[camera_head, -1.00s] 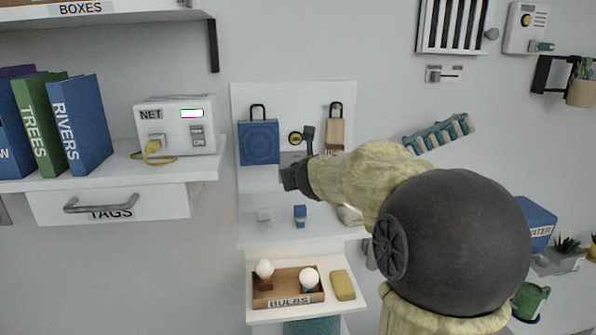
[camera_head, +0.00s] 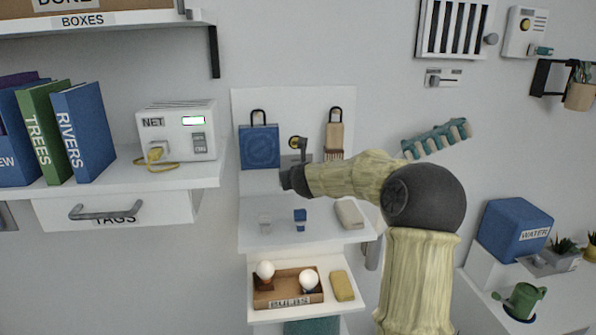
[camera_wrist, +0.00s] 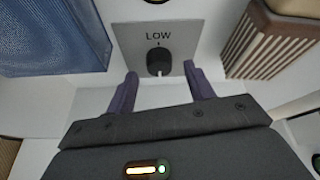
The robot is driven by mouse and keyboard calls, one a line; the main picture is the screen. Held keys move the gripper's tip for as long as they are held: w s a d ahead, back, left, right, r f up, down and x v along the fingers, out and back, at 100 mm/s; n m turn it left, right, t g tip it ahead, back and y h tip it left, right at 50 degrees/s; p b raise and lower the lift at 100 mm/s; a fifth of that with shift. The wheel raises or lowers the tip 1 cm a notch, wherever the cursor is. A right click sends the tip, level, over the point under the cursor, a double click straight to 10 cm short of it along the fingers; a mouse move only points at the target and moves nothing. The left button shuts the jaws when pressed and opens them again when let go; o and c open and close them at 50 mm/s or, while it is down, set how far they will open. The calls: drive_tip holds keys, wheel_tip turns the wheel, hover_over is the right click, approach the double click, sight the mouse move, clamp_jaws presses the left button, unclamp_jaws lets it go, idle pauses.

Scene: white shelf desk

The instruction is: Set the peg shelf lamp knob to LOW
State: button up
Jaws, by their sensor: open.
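The lamp knob (camera_wrist: 159,62) is a small black dial on a grey plate (camera_wrist: 185,36) in the wrist view. The word LOW and a short tick are printed above it. A pale mark shows at the knob's lower end, away from the LOW tick. My gripper (camera_wrist: 162,88) is open, with one dark finger on each side below the knob; whether either touches it is unclear. In the head view, my gripper (camera_head: 287,179) is in front of the peg board (camera_head: 350,100), and the knob is hidden or too small to make out.
A white shelf (camera_head: 262,240) below holds small items. A lower shelf holds a bulb box (camera_head: 290,303) and a yellow block (camera_head: 342,286).

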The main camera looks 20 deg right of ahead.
drive_tip(key=shift+x, duration=1.15)
drive_tip(key=c, duration=1)
drive_tip(key=shift+o, duration=0.2)
